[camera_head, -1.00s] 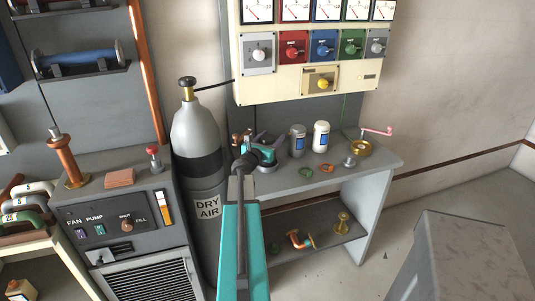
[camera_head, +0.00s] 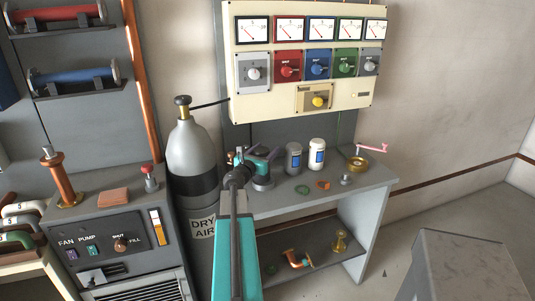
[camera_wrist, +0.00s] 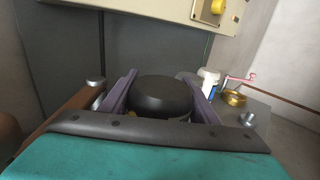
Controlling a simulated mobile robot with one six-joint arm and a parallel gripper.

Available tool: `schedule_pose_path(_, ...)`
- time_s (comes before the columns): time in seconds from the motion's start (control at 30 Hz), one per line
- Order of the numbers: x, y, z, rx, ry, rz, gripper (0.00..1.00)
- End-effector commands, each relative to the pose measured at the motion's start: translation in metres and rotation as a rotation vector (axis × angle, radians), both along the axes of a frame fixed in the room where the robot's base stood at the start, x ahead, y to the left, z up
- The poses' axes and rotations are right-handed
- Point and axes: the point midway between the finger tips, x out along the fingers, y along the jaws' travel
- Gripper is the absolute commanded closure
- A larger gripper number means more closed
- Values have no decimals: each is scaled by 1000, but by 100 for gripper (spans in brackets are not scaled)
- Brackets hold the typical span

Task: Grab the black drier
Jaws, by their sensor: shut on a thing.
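The black drier (camera_wrist: 163,97) is a round dark canister between the two purple-grey fingers of my gripper (camera_wrist: 165,103) in the wrist view. The fingers press on it from both sides, and its lower part is hidden by the gripper body. In the head view my gripper (camera_head: 258,160) is at the left end of the grey bench (camera_head: 335,196), and the dark drier (camera_head: 262,181) shows partly behind my wrist. I cannot tell whether its base touches the bench top.
A grey canister (camera_head: 294,157) and a white canister (camera_head: 317,155) stand just right of my gripper. Small rings, a knob and a brass cup (camera_head: 357,164) lie further right. A tall DRY AIR cylinder (camera_head: 193,160) stands close on the left. The meter panel (camera_head: 300,70) hangs above.

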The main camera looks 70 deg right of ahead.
Motion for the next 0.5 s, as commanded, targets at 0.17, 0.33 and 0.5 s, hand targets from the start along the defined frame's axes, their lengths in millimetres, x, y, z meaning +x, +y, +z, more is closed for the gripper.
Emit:
schedule_pose_path(0.17,2,28,0,-1,-1,3,81)
schedule_pose_path(0.33,4,53,0,-1,0,2,81)
schedule_pose_path(0.5,6,75,0,-2,0,1,81)
